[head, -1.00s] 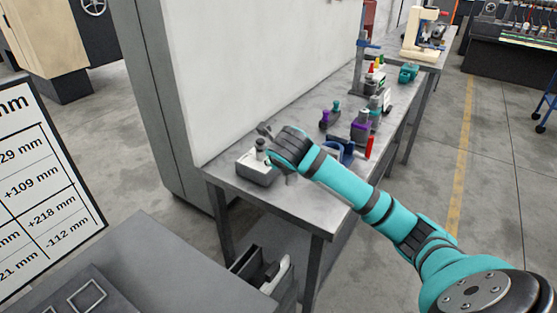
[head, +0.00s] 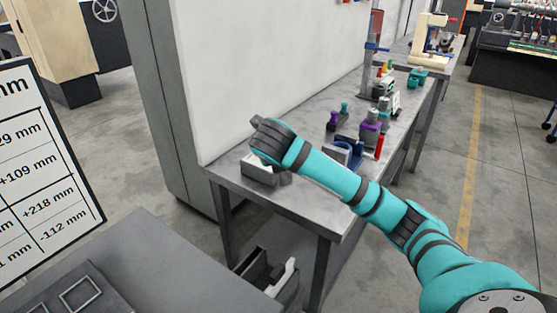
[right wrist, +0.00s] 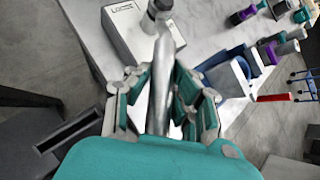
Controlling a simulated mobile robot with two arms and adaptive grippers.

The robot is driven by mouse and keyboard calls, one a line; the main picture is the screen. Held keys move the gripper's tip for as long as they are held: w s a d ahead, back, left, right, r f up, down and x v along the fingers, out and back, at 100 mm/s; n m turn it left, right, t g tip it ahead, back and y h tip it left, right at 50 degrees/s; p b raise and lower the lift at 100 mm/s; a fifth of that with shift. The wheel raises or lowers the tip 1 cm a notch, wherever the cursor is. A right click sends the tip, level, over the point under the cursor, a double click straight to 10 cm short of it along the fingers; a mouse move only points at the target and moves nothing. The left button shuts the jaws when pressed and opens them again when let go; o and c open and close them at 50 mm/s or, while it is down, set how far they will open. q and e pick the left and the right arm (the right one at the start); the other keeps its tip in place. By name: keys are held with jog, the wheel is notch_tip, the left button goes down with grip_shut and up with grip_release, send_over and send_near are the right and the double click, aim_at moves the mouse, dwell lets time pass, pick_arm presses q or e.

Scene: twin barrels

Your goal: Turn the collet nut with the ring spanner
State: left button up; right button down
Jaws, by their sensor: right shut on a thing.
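My right gripper (right wrist: 161,88) is shut on the grey metal handle of the ring spanner (right wrist: 166,55), which runs between its fingers up the right wrist view. The spanner's dark head is at the top edge of that view, beside or over a pale block (right wrist: 125,22) with lettering on it. I cannot tell whether the ring is around the collet nut, which I cannot make out. In the head view my right gripper (head: 263,132) is above the block (head: 259,172) at the near end of the bench and hides most of its top. My left gripper is not in view.
The grey bench (head: 310,204) runs away to the right, with a blue holder (head: 346,151), a red-handled tool (head: 379,147) and purple and teal pieces (head: 370,130) on it. A tall white cabinet panel (head: 250,70) stands close behind the bench.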

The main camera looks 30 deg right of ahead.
jog(key=shift+a, duration=0.1)
jog(key=shift+w+a+f+b, duration=0.1)
jog(key=shift+a+b, duration=0.15)
jog(key=shift+b, duration=0.35)
jog(key=shift+w+a+m+g+h+b, duration=0.3)
jog(key=shift+a+m+g+h+b, duration=0.35)
jog(key=shift+m, duration=0.35)
jog(key=shift+w+a+m+g+h+p, duration=0.55)
jog(key=shift+a+m+g+p, duration=0.15)
jog(key=shift+a+m, duration=0.25)
jog(key=shift+d, duration=0.1)
